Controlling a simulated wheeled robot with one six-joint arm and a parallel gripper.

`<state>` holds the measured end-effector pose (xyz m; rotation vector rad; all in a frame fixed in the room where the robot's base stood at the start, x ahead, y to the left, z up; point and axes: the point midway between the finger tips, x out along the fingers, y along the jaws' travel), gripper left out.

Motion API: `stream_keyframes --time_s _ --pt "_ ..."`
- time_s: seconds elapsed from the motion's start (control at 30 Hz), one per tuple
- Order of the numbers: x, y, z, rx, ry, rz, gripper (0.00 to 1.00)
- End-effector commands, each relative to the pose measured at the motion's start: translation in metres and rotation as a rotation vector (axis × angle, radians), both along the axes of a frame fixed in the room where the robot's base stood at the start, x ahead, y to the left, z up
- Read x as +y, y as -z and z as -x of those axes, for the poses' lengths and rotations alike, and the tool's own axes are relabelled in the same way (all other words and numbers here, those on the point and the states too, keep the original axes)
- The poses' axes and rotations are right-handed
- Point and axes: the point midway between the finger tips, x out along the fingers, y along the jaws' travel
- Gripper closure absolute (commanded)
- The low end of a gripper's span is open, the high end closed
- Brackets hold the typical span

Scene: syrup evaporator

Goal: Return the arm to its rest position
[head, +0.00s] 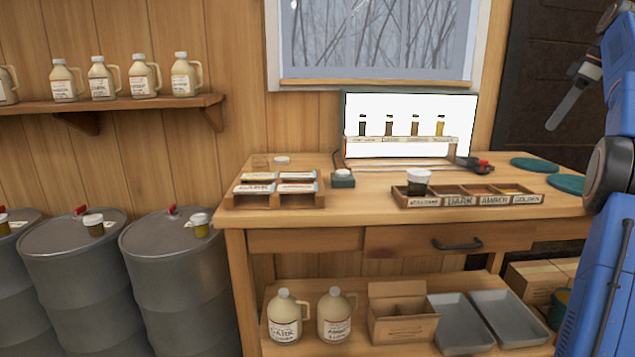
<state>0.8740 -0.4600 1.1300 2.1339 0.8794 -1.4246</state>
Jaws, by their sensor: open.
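My blue arm (620,85) is raised at the right edge of the head view, partly cut off by the frame. My gripper (566,107) shows as a pale grey finger pointing down and to the left, in front of the dark door. It is open, and nothing shows in it. It is above and apart from the right end of the wooden workbench (300,240). The rest of the gripper is hidden or out of frame.
A sample tray (470,202) with a dark jar (418,182), a lit panel (410,115) with small bottles, a label rack (275,190) and green discs (534,165) occupy the bench. Grey drums (165,270) stand left. A shelf (110,110) of jugs hangs above them.

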Motion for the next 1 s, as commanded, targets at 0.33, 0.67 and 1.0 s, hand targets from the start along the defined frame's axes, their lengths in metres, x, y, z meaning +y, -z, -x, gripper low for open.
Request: stream_keyframes --time_s 0.33,0.67,1.0 --pt "0.023 -0.003 0.001 0.010 0.037 -0.001 0.57" --pt "0.066 -0.004 0.007 0.026 0.109 -0.002 0.57" --pt "0.155 0.011 0.038 0.057 0.255 0.000 0.57"
